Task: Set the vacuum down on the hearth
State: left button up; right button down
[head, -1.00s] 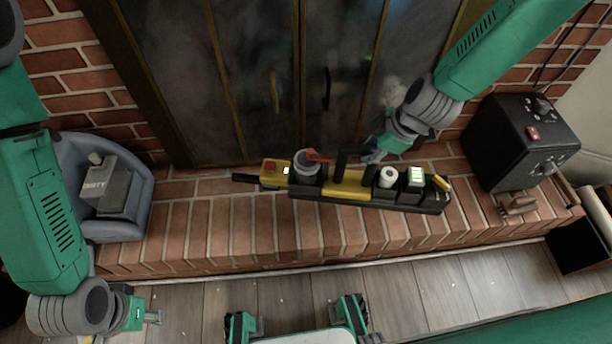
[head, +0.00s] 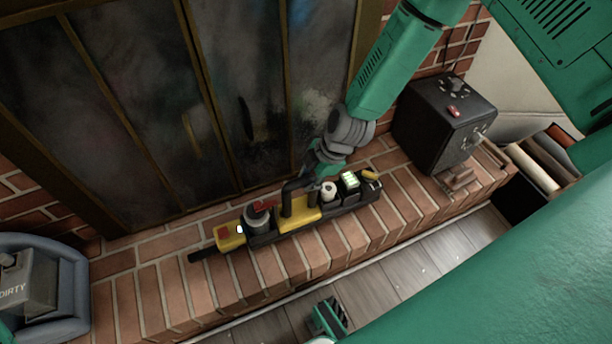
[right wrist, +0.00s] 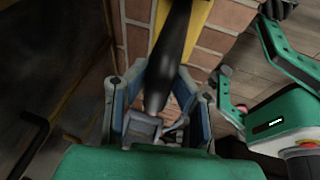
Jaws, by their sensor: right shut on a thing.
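The vacuum is a long yellow and black thing with a yellow body (head: 300,213), a black upright handle and a dark nozzle at its left end. It lies lengthwise along the brick hearth (head: 215,293); I cannot tell if its whole underside touches the bricks. My right gripper (head: 308,172) comes down from above and is shut on the black handle. In the right wrist view the dark handle (right wrist: 168,60) runs between my right gripper's fingers (right wrist: 158,105), with a yellow part beyond.
A black box (head: 445,120) with knobs stands on the hearth's right end. A blue-grey bin (head: 70,285) with a grey block marked DIRTY is at the lower left. Dark glass fireplace doors (head: 150,90) rise behind. Bare bricks lie along the hearth's front, above the grey floor (head: 385,275).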

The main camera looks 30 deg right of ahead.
jog(key=shift+f, duration=0.3)
jog(key=f, duration=0.1)
jog(key=f+b, duration=0.1)
jog(key=shift+a+f, duration=0.25)
jog(key=shift+f, duration=0.15)
jog(key=c, duration=1.4)
grip_release()
jog(key=shift+d, duration=0.2)
jog(key=shift+o, duration=0.2)
